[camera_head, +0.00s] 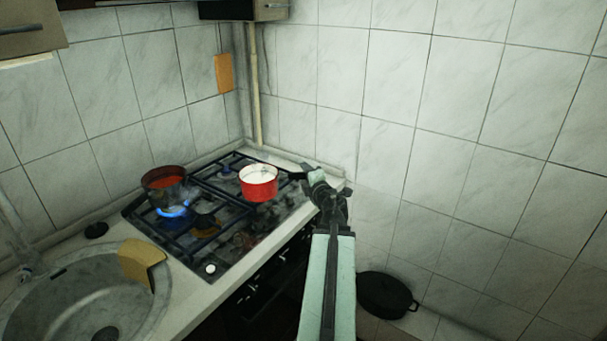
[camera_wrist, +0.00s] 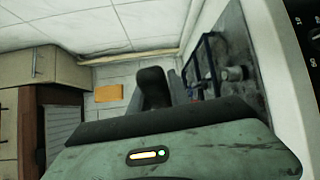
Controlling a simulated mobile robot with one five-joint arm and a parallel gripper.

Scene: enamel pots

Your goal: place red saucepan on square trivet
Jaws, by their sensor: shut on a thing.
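The red saucepan (camera_head: 258,184), with a pale inside, is over the right part of the gas hob, upright. I cannot tell if it touches the grate. Its dark handle points right to my gripper (camera_head: 309,177), which is shut on it. In the wrist view a dark rounded piece, probably the handle end (camera_wrist: 152,86), stands at the jaws; the pan's body is hidden there. I cannot make out a square trivet for certain. A flat orange-tan piece (camera_head: 223,73) is on the left wall, also in the wrist view (camera_wrist: 109,93).
A dark pot (camera_head: 164,190) with red inside stands over a lit blue flame (camera_head: 173,211) on the hob's left. A tan folded piece (camera_head: 143,262) lies at the sink's (camera_head: 85,305) edge. A black lidded pot (camera_head: 386,294) is low by the right wall.

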